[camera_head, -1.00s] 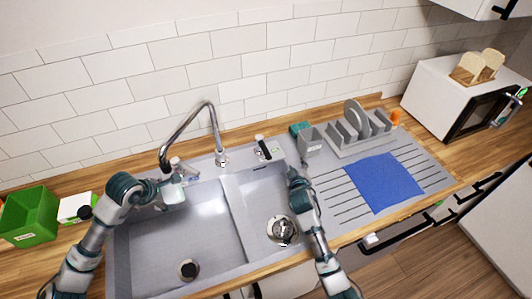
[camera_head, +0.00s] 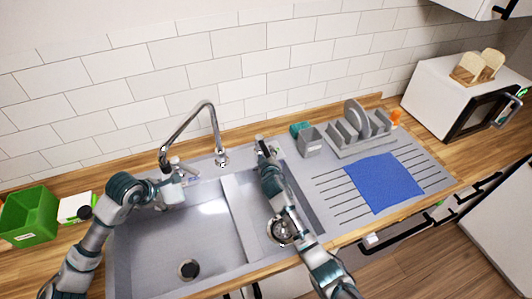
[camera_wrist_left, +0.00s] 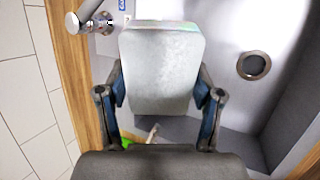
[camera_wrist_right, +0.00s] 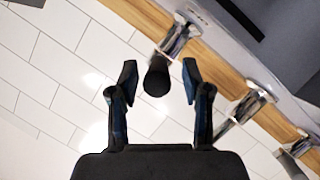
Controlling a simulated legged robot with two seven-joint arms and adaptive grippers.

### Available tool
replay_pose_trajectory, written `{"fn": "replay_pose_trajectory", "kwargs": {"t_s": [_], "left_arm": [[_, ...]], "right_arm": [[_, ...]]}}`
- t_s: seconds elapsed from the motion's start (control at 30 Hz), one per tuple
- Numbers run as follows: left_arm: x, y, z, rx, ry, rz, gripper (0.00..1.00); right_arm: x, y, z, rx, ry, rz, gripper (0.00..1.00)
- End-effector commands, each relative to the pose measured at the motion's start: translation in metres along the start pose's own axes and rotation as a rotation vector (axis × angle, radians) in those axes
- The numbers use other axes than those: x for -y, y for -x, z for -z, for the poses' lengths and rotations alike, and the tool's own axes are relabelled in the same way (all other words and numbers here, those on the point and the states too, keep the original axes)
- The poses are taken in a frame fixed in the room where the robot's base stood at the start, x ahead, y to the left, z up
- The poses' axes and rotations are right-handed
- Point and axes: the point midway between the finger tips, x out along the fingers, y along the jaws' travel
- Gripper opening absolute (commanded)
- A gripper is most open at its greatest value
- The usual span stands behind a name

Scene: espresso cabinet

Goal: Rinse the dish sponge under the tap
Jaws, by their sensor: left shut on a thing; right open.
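My left gripper (camera_head: 172,183) is shut on a pale grey block, the dish sponge (camera_head: 174,194), over the left basin. The sponge fills the space between the fingers in the left wrist view (camera_wrist_left: 162,70). It is just below and beside the chrome tap's spout (camera_head: 165,160); no water is visible. My right gripper (camera_head: 264,152) is open at the tap's control lever behind the right basin. In the right wrist view, the lever's black knob (camera_wrist_right: 157,77) appears between the open fingertips; I cannot tell whether they touch it.
The double sink (camera_head: 215,235) lies below both arms. A green bin (camera_head: 30,218) stands at the far left.

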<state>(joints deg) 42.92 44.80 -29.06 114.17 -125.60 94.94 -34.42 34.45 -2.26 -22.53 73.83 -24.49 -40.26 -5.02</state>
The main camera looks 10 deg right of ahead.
Motion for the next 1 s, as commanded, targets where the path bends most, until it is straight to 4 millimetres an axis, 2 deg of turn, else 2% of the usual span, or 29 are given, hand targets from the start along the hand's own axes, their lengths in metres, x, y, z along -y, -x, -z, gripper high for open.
{"fn": "replay_pose_trajectory", "kwargs": {"t_s": [0.2,0.5,0.57,0.7,1.0], "left_arm": [[0.0,0.0,0.0,0.0,0.0,0.0,0.38],[0.0,0.0,-0.001,0.0,-0.001,-0.001,0.38],[0.0,0.0,-0.001,0.0,-0.001,-0.001,0.38],[0.0,0.0,-0.001,0.0,0.0,0.0,0.38],[0.0,0.0,0.0,0.0,0.0,0.0,0.38]], "right_arm": [[0.0,-0.016,0.0,0.001,0.0,0.0,0.48],[-0.001,-0.018,-0.001,0.0,-0.001,0.0,0.48],[-0.001,-0.018,-0.001,0.0,-0.001,0.0,0.36],[-0.001,-0.018,-0.001,0.0,0.0,0.0,0.01],[-0.001,-0.018,-0.002,-0.006,0.005,0.011,0.0]]}}
